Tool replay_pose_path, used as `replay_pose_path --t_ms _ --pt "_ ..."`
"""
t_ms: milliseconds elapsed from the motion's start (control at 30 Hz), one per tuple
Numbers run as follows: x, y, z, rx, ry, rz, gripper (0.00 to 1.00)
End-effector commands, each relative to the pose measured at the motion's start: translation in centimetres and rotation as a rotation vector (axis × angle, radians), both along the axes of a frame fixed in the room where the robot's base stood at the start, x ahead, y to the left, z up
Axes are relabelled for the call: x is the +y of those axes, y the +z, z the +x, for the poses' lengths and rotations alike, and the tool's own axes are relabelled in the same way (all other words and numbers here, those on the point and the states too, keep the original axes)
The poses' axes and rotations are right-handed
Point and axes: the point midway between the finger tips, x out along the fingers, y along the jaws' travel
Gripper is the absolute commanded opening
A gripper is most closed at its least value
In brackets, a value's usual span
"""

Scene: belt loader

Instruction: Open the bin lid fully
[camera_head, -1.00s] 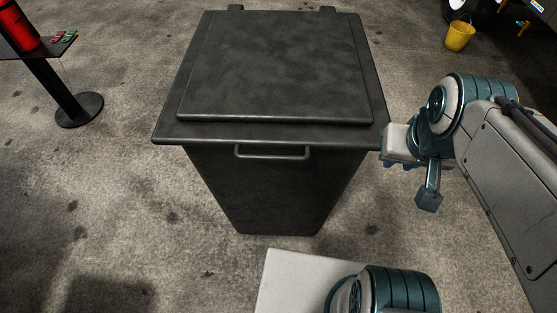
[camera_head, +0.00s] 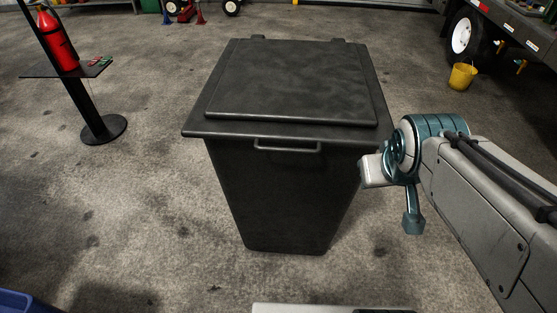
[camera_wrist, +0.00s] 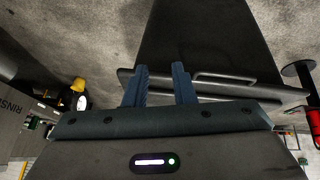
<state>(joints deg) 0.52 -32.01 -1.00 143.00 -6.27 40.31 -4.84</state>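The dark grey bin (camera_head: 285,200) stands upright on the concrete floor in the middle of the head view. Its lid (camera_head: 293,85) lies flat and closed, with hinge lugs at the far edge. A bar handle (camera_head: 288,149) is on the front, just under the lid's rim. The wrist view shows the bin upside down, with its handle (camera_wrist: 225,77) beyond and right of the fingers. My gripper (camera_wrist: 160,67) is open and empty, with a gap between its two fingers.
A stand (camera_head: 102,128) with a red fire extinguisher (camera_head: 57,40) is at the left. A yellow bucket (camera_head: 462,76) sits by a truck (camera_head: 505,30) at the back right. A blue container (camera_head: 22,303) shows at the lower left. The floor around the bin is clear.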

Motion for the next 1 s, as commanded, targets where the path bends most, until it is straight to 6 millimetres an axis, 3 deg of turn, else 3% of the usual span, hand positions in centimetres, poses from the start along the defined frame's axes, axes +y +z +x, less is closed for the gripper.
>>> replay_pose_path --t_ms 33,100,300,500,733,1000 --pt "-0.7 -2.5 1.4 -0.054 0.038 -0.046 0.23" --pt "-1.4 -3.8 3.7 -0.145 0.11 -0.125 0.23" --pt "-2.5 -6.2 9.3 -0.4 0.342 -0.365 0.23" --pt "-1.5 -8.4 13.3 -0.642 0.592 -0.599 0.23" --pt "1.7 -11.6 15.4 -0.924 0.891 -0.836 0.23" --pt "6.5 -16.1 14.3 -1.256 1.203 -1.022 0.23"
